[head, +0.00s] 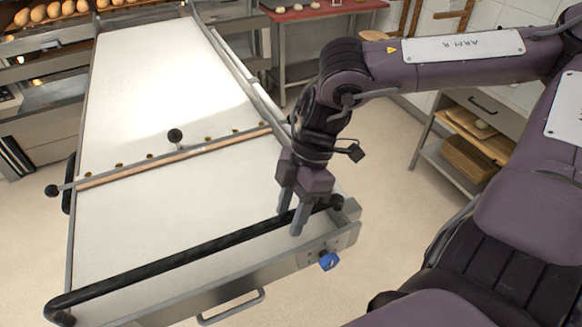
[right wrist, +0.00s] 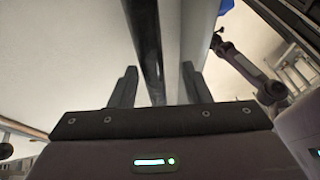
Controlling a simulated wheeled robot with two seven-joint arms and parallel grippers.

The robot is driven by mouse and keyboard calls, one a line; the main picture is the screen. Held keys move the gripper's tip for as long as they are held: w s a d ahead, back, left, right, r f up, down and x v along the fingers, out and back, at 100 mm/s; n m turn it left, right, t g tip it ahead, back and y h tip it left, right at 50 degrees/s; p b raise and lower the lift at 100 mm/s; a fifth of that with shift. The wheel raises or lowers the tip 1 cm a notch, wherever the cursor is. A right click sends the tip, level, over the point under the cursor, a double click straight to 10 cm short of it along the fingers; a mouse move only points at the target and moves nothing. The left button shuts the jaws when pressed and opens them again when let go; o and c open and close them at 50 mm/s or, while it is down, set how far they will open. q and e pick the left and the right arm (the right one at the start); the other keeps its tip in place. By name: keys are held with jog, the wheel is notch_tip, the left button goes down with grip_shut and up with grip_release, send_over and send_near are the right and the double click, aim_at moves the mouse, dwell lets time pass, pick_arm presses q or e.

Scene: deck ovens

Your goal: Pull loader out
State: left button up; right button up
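The loader (head: 180,215) is a long white belt bed in a grey metal frame, reaching from the oven at the upper left to the near edge. A black handle bar (head: 190,250) runs across its near end; it also shows in the right wrist view (right wrist: 145,40). My right gripper (head: 292,217) points down at the bar's right end, one finger on each side of the bar. In the right wrist view its fingers (right wrist: 157,88) are apart, with the bar running between them and gaps beside it. My left gripper is not in view.
A crossbar (head: 170,160) with black knobs spans the belt. A blue knob (head: 328,261) sits on the loader's front right corner. Bread loaves (head: 50,12) lie at the upper left. A red-topped table (head: 325,10) and a shelf unit (head: 470,135) stand beyond open floor.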

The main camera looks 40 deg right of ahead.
jog(key=shift+w, duration=0.1)
jog(key=shift+w+d+r, duration=0.2)
jog(key=shift+r, duration=0.2)
jog(key=b+v, duration=0.1)
jog(key=v, duration=0.6)
jog(key=shift+s, duration=0.2)
jog(key=shift+f, duration=0.1)
